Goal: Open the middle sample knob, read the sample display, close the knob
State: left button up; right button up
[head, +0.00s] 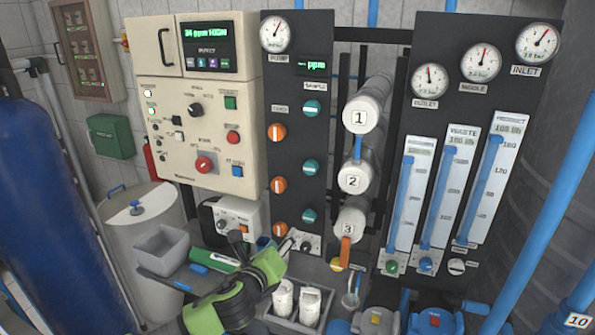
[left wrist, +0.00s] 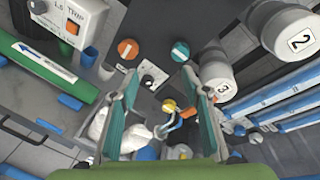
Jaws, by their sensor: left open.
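The sample display (head: 313,67) is a small black screen near the top of the dark panel. It shows green "ppm", with no number that I can read. Below the SAMPLE label is a column of teal knobs. The middle sample knob (head: 311,167) is uncovered, and its white line looks roughly level. The bottom teal knob (head: 309,215) also shows in the left wrist view (left wrist: 180,51). My left gripper (head: 256,246) is open and empty, low in front of the panel and below the middle knob. Its spread fingers (left wrist: 160,76) show in the left wrist view. My right gripper is not in view.
Orange knobs (head: 279,185) stand just left of the teal ones. White numbered cylinders (head: 354,179) project to the right. A tray (head: 266,318) with white bottles sits below the gripper. A grey bin (head: 160,249) is at left.

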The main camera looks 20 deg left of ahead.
pick_arm(q)
notch_tip(320, 180, up, 15)
jog(key=s+d+m+t+h, duration=0.1)
jog(key=s+d+m+t, duration=0.2)
jog(key=m, duration=0.4)
jog(key=p, duration=0.4)
send_near(309, 169)
jog(key=w, duration=0.8)
jog(key=shift+w+d, duration=0.1)
jog(key=shift+w, duration=0.05)
jog(key=c, duration=1.1)
